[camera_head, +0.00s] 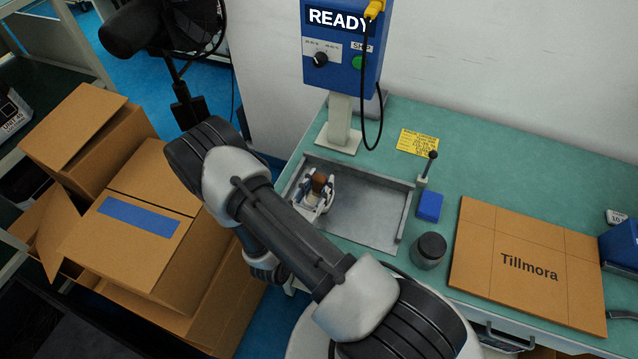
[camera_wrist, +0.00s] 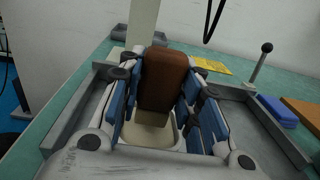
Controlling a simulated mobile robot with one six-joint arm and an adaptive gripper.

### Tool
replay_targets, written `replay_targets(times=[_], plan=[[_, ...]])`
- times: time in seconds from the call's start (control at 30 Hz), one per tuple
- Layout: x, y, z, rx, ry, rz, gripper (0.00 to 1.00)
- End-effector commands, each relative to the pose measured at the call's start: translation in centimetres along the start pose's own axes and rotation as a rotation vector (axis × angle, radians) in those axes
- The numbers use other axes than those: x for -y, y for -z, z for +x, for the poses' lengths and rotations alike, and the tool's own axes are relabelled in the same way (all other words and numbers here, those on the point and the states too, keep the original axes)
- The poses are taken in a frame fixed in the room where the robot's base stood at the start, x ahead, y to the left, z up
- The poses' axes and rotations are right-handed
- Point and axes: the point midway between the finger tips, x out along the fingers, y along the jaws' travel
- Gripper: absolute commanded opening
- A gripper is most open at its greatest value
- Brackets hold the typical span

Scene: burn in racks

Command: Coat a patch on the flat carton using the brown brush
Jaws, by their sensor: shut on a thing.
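The brown brush (camera_wrist: 164,78) is held upright between the blue-padded fingers of my gripper (camera_wrist: 163,105) in the wrist view. A pale part shows below its brown block. In the head view the brown block (camera_head: 319,182) shows between the fingers of my gripper (camera_head: 317,190), over the left part of the grey metal tray. The flat carton (camera_head: 540,235), brown and marked "Tillmora", lies on the right of the bench. My gripper is well to its left. No coated patch shows on the carton's visible face.
The grey tray (camera_head: 375,225) has raised side walls and a lever (camera_head: 428,165) at its right. A blue block (camera_head: 429,206) and a dark-lidded jar (camera_head: 428,249) stand between tray and carton. A blue "READY" box (camera_head: 342,60) stands behind. Cartons (camera_head: 140,215) are stacked at left.

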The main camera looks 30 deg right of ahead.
Motion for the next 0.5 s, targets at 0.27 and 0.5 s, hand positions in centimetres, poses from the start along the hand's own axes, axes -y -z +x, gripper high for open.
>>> replay_targets(times=[0.27,0.5], plan=[[0.00,0.36,0.00,0.000,0.000,0.000,0.08],[0.00,0.65,0.00,0.000,0.000,0.000,0.08]])
